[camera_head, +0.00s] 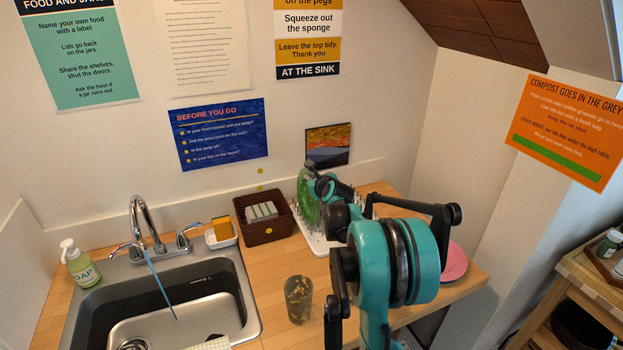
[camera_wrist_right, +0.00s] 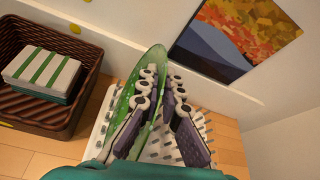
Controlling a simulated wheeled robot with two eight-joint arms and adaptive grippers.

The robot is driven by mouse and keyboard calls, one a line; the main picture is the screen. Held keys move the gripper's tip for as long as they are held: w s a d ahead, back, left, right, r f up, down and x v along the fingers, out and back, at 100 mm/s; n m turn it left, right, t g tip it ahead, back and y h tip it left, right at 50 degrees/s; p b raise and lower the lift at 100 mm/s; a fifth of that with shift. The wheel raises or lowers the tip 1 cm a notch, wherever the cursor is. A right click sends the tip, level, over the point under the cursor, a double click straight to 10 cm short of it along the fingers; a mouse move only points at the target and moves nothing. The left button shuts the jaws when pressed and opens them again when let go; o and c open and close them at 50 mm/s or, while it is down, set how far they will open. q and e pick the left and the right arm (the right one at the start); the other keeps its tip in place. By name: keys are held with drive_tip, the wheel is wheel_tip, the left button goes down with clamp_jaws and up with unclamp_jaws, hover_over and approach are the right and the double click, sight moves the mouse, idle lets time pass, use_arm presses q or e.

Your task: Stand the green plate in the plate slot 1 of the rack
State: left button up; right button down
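The green plate (camera_head: 306,203) stands on edge, slightly tilted, in the white peg rack (camera_head: 318,246) on the counter in the head view. In the right wrist view the green plate (camera_wrist_right: 153,68) rises from the white rack (camera_wrist_right: 100,131) among its grey pegs. My right gripper (camera_head: 325,187) is at the plate, and its fingers (camera_wrist_right: 160,95) are parted. One finger overlaps the plate and the other is apart to its right. The plate's lower edge and its slot are hidden by the fingers, so I cannot tell which slot. My left gripper is not in view.
A brown basket (camera_head: 288,231) with a striped sponge or cloth stands left of the rack. A glass (camera_head: 298,299) stands in front. A pink plate (camera_head: 454,262) lies right, partly behind my arm. The sink (camera_head: 245,291) is at left. A picture (camera_head: 328,146) leans behind the rack.

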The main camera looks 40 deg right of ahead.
drive_tip(key=shift+s+f, duration=0.1)
drive_tip(key=shift+f, duration=0.2)
drive_tip(key=c, duration=1.8)
unclamp_jaws()
drive_tip(key=shift+c, duration=0.2)
drive_tip(key=shift+o, duration=1)
drive_tip(key=shift+d+f, duration=0.15)
drive_tip(key=shift+d, duration=0.1)
drive_tip(key=o, duration=0.4)
drive_tip(key=shift+a, duration=0.15)
drive_tip(key=shift+r, duration=0.2)
